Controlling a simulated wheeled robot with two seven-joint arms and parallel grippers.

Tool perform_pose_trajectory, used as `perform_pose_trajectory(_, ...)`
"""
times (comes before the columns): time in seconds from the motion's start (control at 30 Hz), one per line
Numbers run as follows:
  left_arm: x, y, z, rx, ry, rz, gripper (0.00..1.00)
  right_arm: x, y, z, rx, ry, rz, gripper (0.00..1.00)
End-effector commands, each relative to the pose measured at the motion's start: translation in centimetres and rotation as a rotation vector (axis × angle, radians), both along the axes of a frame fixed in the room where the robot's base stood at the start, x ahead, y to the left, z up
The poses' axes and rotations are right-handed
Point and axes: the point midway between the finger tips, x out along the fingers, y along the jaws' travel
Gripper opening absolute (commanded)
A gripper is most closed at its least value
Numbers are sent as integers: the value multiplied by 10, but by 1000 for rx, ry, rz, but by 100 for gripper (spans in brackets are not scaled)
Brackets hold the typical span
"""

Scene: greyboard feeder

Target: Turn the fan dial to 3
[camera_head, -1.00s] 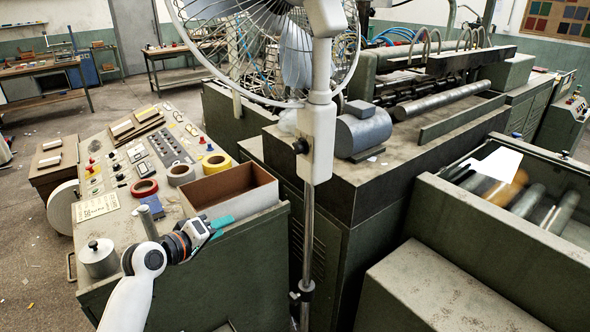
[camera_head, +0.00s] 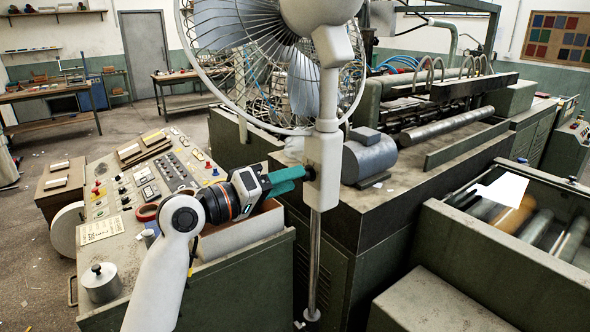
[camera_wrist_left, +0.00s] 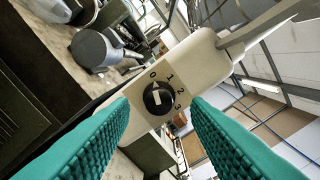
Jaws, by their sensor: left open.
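The white pedestal fan (camera_head: 322,150) stands in the middle of the head view. Its dark dial (camera_head: 309,174) sits on the side of the white control box. The bar seems to point toward the 0. My left gripper (camera_head: 302,173) is open, its teal fingers level with the dial. In the wrist view the fingers (camera_wrist_left: 160,112) spread to either side of the knob, apparently not touching it. My right gripper is not in view.
A control desk (camera_head: 110,215) with buttons, tape rolls and an open box (camera_head: 240,232) lies below my left arm. A grey motor (camera_head: 369,157) on the green machine stands close to the right of the fan pole. The fan's wire cage (camera_head: 190,30) is above.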

Motion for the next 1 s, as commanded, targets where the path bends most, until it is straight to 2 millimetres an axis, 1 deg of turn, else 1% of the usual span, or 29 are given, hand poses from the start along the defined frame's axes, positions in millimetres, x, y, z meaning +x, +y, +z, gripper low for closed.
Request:
perform_pose_trajectory(0.03,4,-6,3,-2,1,-1,43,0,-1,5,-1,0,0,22)
perform_pose_trajectory(0.2,12,-17,1,-1,1,0,43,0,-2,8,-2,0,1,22)
perform_pose_trajectory(0.5,14,-18,-1,1,-1,1,43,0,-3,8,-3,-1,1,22)
perform_pose_trajectory(0.53,14,-18,-1,1,-1,1,42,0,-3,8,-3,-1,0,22)
perform_pose_trajectory(0.7,14,-18,-1,1,-1,1,14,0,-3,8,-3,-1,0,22)
perform_pose_trajectory(0.8,14,-18,-1,1,-1,1,0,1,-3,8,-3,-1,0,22)
perform_pose_trajectory(1.0,14,-18,-2,10,-12,2,0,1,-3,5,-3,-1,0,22)
